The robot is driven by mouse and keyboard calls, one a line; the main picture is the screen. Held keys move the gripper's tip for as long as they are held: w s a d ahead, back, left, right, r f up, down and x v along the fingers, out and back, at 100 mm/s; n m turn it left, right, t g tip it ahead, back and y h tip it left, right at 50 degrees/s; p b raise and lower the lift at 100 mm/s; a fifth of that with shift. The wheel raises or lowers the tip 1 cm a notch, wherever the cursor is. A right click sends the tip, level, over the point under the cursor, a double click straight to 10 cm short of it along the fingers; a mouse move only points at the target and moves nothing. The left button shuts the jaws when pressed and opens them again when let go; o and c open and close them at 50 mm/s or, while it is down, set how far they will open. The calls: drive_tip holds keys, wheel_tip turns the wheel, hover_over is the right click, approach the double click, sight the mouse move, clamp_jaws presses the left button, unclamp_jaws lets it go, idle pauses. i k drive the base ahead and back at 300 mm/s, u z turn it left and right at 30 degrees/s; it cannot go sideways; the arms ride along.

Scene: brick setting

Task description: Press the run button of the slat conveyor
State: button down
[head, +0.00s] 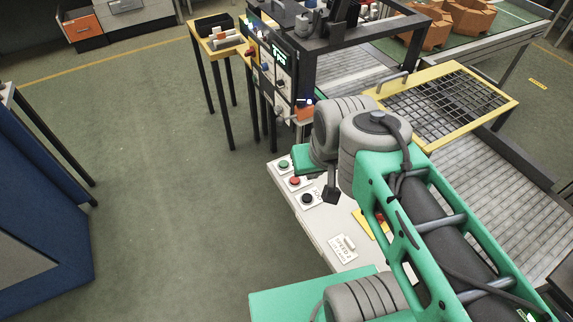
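The white control panel (318,228) runs along the near side of the slat conveyor (478,172). On it sit a green button (284,165), a red button (295,181) and a black button (308,199), each on a white plate. The green button looks like the run button, but I cannot read its label. My green and grey arm reaches over the panel from the lower right. A dark tip of my gripper (332,194) shows just right of the black button, apart from the green one. The rest of the gripper is hidden by my wrist, so its opening does not show.
A red button on a yellow plate (374,222) and a speed switch (344,246) sit nearer on the panel. A yellow-framed mesh guard (440,103) covers part of the conveyor. A black frame with controls (278,70) stands behind. Floor at left is clear.

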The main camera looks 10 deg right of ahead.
sight(283, 164)
drive_tip(key=k, duration=1.25)
drive_tip(key=u, duration=0.25)
drive_tip(key=i, duration=0.25)
drive_tip(key=u, duration=1.1)
drive_tip(key=i, duration=1.65)
drive_tip(key=z, duration=1.1)
drive_tip(key=i, duration=0.4)
drive_tip(key=z, duration=0.35)
